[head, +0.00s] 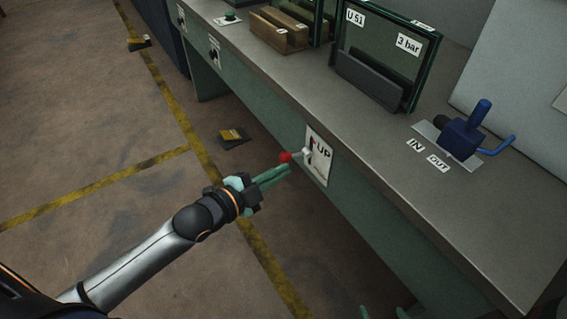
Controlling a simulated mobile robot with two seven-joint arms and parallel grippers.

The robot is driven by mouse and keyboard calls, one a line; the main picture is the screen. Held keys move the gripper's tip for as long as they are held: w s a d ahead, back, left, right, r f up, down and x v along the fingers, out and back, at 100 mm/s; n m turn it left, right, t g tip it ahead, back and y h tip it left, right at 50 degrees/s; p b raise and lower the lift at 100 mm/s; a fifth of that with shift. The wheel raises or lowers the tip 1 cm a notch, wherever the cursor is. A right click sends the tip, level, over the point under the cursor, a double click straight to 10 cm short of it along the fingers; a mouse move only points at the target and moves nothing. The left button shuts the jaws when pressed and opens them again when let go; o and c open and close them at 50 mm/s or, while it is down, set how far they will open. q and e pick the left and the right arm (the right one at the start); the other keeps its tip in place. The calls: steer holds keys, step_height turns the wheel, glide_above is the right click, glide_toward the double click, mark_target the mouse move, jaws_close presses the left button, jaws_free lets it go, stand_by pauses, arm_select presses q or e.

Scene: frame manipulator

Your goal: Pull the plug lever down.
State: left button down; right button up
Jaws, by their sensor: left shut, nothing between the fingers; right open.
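The plug lever has a red ball knob (286,156) on a short grey stem. It sticks out from a white plate marked UP (322,150) on the front face of the bench. My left gripper (289,170) is shut and empty. Its green fingertips are just below the red knob in the picture; I cannot tell if they touch it. My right gripper (383,312) shows only as two spread green fingertips at the bottom edge, open, away from the lever.
The grey bench top (400,170) overhangs the lever plate. On it stand a blue valve (463,138) with IN and OUT labels, a glass-fronted frame marked 3 bar (385,50) and a wooden block (278,32). The floor left of the bench is mostly free.

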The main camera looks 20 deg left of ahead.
mark_target(285, 157)
arm_select(q)
steer(key=w+f+b, duration=0.1)
steer(key=w+f, duration=0.2)
steer(key=w, duration=0.2)
steer(key=shift+w+a+b, duration=0.3)
steer(key=shift+a+b, duration=0.05)
steer(key=shift+a, duration=0.05)
steer(key=shift+s+a+f, duration=0.1)
steer(key=shift+f, duration=0.2)
stand_by(0.5)
steer(key=shift+f, duration=0.15)
stand_by(0.5)
